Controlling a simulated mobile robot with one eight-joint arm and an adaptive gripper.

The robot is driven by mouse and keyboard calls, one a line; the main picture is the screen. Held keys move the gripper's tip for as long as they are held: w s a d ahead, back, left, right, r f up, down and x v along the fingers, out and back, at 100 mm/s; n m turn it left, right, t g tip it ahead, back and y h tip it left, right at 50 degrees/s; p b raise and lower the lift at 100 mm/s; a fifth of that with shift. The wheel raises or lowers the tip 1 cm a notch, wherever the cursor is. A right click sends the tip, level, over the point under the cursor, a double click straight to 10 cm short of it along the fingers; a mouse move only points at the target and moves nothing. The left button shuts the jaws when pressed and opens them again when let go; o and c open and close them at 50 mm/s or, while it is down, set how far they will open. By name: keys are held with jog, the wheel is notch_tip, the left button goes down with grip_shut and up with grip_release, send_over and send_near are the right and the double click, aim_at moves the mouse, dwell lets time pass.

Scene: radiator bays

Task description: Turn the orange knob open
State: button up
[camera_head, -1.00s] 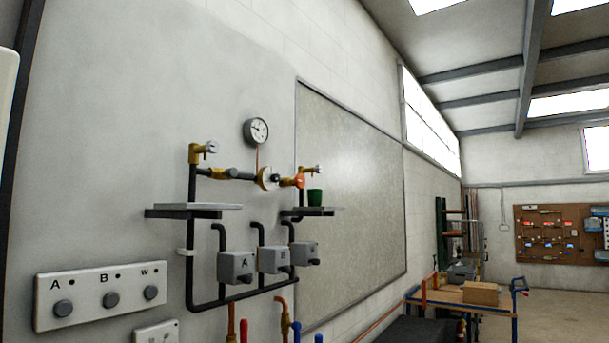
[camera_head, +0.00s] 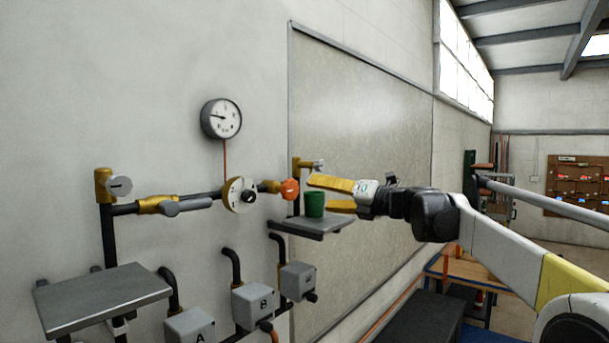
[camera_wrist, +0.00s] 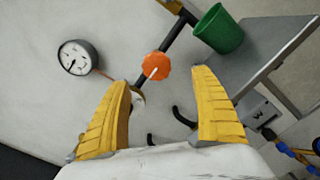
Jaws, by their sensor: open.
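The orange knob (camera_head: 290,189) is a small lobed wheel on the right end of the horizontal pipe on the wall. It also shows in the wrist view (camera_wrist: 156,66), near the top middle, with a pale bar across its face. My gripper (camera_head: 322,194) has yellow fingers and is open and empty. In the head view it is just right of the knob, with a visible gap. In the wrist view its fingertips (camera_wrist: 160,76) frame the knob left and right, and the knob appears beyond them. I see no contact with the knob.
A green cup (camera_head: 314,204) stands on a small grey shelf (camera_head: 312,231) just below my fingers. A round gauge (camera_head: 221,118) is on the wall to the upper left. A brass valve (camera_head: 239,195) is left of the knob. A larger grey shelf (camera_head: 100,298) juts out at lower left.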

aim_at(293, 188)
jog(key=x, duration=0.3)
jog(key=p+x, duration=0.1)
jog(key=x, duration=0.6)
jog(key=shift+s+a+r+p, duration=0.15)
jog(key=shift+a+r+p, duration=0.1)
jog(key=shift+a+p, duration=0.15)
jog(key=shift+f, duration=0.1)
jog(key=c, duration=1.2)
